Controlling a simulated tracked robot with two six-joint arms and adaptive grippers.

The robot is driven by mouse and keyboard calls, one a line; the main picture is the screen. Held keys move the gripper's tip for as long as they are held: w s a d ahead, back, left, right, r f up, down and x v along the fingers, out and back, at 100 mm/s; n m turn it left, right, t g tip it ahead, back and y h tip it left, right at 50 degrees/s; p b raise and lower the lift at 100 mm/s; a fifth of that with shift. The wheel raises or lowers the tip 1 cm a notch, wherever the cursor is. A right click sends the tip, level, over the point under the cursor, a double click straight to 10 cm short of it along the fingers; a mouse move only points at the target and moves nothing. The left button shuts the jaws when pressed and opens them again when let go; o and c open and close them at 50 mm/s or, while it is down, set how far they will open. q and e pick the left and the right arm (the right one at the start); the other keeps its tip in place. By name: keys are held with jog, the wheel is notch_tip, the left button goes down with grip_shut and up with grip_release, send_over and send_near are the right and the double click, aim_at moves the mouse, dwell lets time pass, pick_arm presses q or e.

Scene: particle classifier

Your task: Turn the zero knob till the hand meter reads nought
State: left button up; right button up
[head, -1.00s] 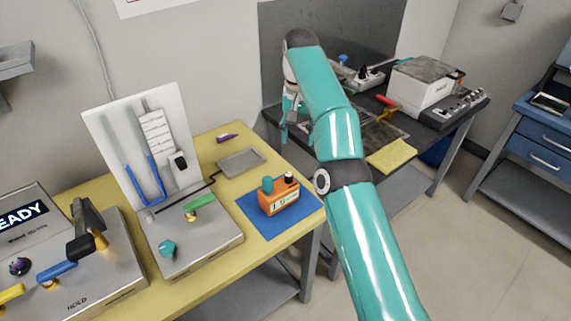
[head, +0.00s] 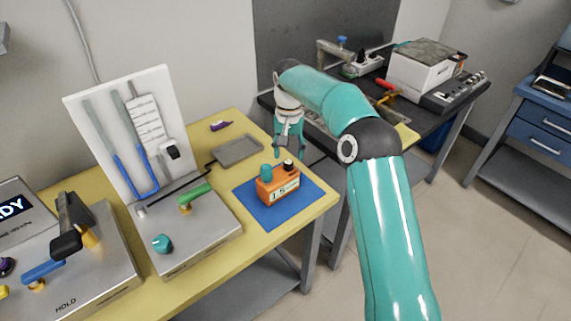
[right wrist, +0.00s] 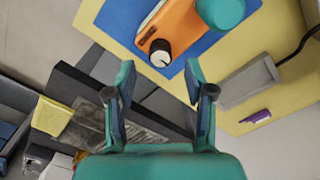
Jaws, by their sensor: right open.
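The orange hand meter (head: 279,187) stands on a blue mat (head: 252,212) near the right end of the yellow table. Its display seems to read 1.5, in small digits. On top are a black knob with a pale cap (head: 288,165) and a larger teal knob (head: 266,172). In the right wrist view the black knob (right wrist: 160,53) shows just beyond the gap between my open fingertips (right wrist: 159,75), and the teal knob (right wrist: 221,10) lies at the top edge. My left gripper is not seen.
A grey tray (head: 237,150) and a purple item (head: 221,126) lie left of my right gripper. A U-tube manometer board (head: 127,130) stands on a steel base to the left. A dark bench (head: 430,122) with instruments is behind my right arm.

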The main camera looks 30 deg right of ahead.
aim_at(289, 162)
jog(key=shift+f, duration=1.95)
